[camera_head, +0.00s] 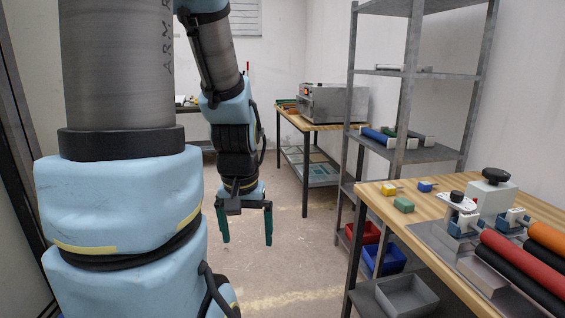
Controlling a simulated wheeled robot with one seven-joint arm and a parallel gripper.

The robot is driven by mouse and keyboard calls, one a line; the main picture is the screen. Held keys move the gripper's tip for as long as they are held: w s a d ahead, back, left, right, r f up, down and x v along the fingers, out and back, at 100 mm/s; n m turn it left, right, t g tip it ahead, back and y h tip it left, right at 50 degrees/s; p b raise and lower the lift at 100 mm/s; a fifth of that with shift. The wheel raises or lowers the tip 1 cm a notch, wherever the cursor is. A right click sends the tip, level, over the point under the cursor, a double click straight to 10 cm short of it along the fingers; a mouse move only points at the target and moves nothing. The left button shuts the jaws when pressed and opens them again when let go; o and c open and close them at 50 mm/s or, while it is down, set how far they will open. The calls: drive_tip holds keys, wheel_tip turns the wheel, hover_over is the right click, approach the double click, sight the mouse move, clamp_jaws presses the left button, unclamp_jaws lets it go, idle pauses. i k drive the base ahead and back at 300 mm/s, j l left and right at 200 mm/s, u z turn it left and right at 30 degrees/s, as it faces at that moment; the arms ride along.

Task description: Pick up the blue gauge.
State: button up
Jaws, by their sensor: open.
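A small blue block (426,186), which looks like the blue gauge, lies on the wooden top of the workbench (375,204) at the right. A yellow block (389,190) lies to its left and a green block (403,205) lies nearer the front. My gripper (246,240) points down over the open floor, left of the workbench and well apart from the blue block. Its two teal fingers are spread and nothing is between them.
On the workbench stand a metal fixture (493,195) with a black knob, and red (520,262) and orange rolls. A grey shelf rack (412,70) rises behind it. Bins (384,261) sit below. The floor (290,250) between is clear.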

sight(424, 186)
drive_tip(key=i+l+z, duration=0.2)
drive_tip(key=i, duration=0.4)
drive_tip(key=i+l+z, duration=0.15)
drive_tip(key=i+l, duration=0.2)
drive_tip(key=i, duration=0.25)
drive_tip(key=i+l+z, duration=0.2)
drive_tip(key=i, duration=0.4)
